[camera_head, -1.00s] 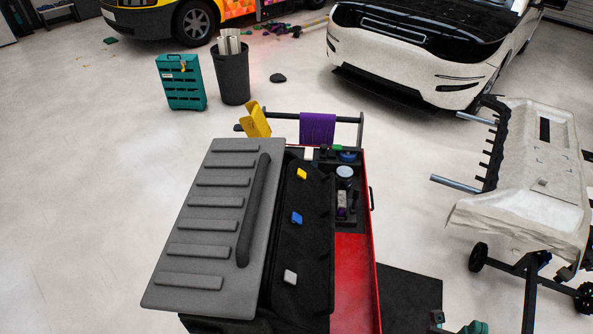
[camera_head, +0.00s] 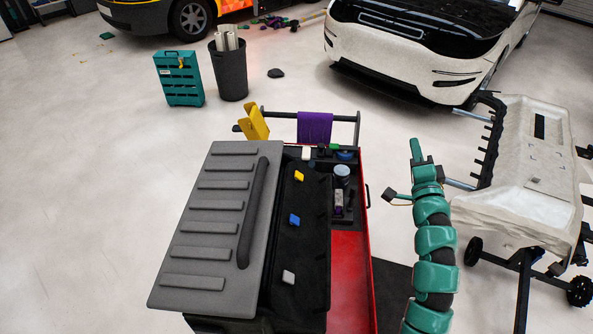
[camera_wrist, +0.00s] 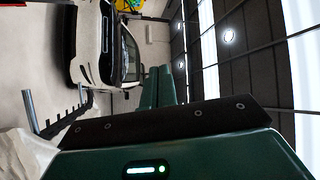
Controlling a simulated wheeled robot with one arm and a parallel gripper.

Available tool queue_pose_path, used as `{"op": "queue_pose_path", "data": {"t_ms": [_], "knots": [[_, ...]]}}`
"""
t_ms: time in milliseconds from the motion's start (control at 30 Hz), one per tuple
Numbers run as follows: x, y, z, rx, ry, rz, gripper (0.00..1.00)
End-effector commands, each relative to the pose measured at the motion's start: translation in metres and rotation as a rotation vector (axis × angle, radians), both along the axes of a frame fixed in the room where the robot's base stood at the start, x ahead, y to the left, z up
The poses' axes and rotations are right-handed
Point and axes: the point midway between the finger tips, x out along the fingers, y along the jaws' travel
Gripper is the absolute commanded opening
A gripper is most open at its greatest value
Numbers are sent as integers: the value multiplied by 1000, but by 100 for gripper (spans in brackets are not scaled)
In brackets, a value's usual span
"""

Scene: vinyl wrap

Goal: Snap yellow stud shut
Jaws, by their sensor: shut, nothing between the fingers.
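A yellow stud (camera_head: 299,176) sits in the dark tray strip (camera_head: 312,235) on the red cart, above a blue stud (camera_head: 295,219) and a light grey stud (camera_head: 288,277) in the same row. Whether the yellow stud is snapped shut is too small to tell. My gripper (camera_head: 415,147) is raised to the right of the cart, apart from all the studs, its fingers pointing up and away. In the wrist view its green fingers (camera_wrist: 161,86) lie together with nothing between them.
A grey ribbed panel (camera_head: 212,230) lies left of the tray. The red cart (camera_head: 350,270) holds small pots and tools, with a purple cloth (camera_head: 314,127) on its rail. A white bumper on a stand (camera_head: 530,190) is close to my arm's right. Open floor lies left.

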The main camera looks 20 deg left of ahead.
Motion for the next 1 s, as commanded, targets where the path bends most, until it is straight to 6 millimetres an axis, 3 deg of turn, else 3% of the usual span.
{"op": "queue_pose_path", "data": {"t_ms": [33,200,400,633,1000], "knots": [[-1,19,10,10,48,69,0],[-22,84,25,4,259,310,0],[-67,138,32,-76,487,521,0],[-103,160,32,-166,628,620,0],[-109,162,30,-181,655,632,0]]}}
